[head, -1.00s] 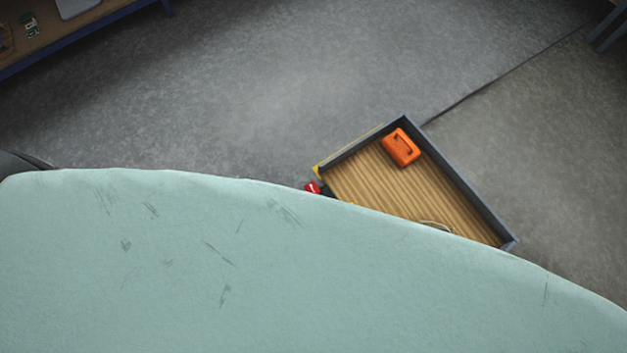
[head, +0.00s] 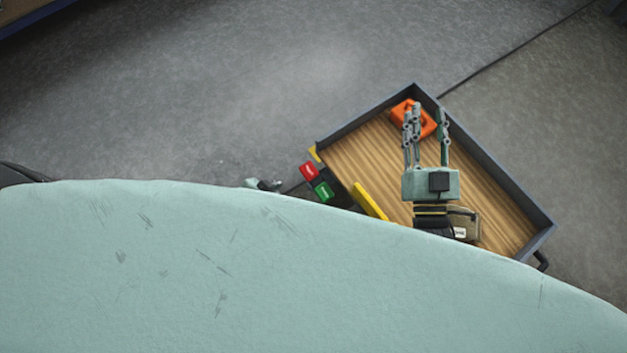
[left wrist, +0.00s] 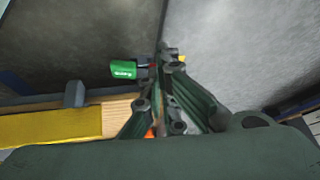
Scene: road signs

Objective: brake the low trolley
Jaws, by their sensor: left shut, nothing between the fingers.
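The low trolley (head: 365,160) has a wooden deck and dark grey side walls; my pale green body hides its near part. A red pedal (head: 309,171) and a green pedal (head: 323,190) sit side by side at its left end. The green pedal also shows in the left wrist view (left wrist: 124,69), left of the fingertips; only a bit of red shows by the fingers. My left gripper (head: 270,185) is shut and empty, left of the pedals, mostly hidden by my body. My right gripper (head: 427,122) is open above the deck, its fingers over an orange case (head: 402,112).
A yellow bar (head: 369,201) stands at the trolley's near left side. A dark handle (head: 541,260) sticks out at its right corner. A bench edge (head: 30,17) is at the top left. The grey floor left of and behind the trolley is clear.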

